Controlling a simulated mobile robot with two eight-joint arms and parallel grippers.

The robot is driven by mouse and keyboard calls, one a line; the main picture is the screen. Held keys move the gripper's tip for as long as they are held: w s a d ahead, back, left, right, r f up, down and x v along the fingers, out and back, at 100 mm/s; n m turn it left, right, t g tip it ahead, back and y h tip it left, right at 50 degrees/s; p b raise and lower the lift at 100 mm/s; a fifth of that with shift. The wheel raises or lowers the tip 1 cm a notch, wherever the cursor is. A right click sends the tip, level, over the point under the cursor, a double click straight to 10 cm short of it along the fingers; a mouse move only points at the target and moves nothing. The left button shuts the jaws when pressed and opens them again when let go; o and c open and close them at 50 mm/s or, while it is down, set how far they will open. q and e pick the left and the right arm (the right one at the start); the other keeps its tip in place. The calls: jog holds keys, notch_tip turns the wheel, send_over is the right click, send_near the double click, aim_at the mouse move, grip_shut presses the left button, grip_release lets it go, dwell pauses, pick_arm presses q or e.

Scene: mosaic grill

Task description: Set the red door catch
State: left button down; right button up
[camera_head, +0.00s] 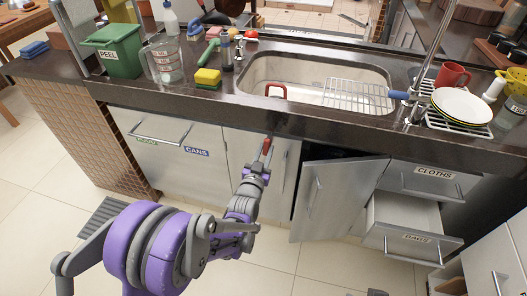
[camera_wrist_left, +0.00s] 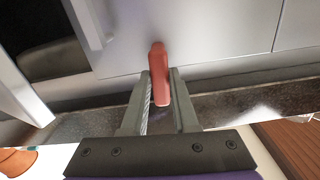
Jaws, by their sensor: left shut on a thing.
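The red door catch (camera_head: 266,145) is a small red lever at the top of the closed cabinet front under the sink counter. My left gripper (camera_head: 262,160) reaches up to it from below and is shut on it. In the left wrist view the red catch (camera_wrist_left: 159,70) stands between the two fingers of my left gripper (camera_wrist_left: 160,88), and its far end sticks out past the fingertips. A cabinet door (camera_head: 338,200) to the right of it stands open. My right gripper is not in view.
The bags drawer (camera_head: 412,228) is pulled out at the right, below the cloths drawer (camera_head: 432,178). The dark counter edge (camera_head: 250,118) runs just above my gripper. Sink (camera_head: 300,72), green peel bin (camera_head: 118,52) and dishes are on top.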

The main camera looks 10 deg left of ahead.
pick_arm(q)
jog(key=shift+d+n, duration=0.15)
jog(key=shift+n, duration=0.45)
jog(key=c, duration=0.7)
grip_release()
jog(key=shift+s, duration=0.1)
jog(key=s, duration=1)
jog(key=shift+s, duration=0.35)
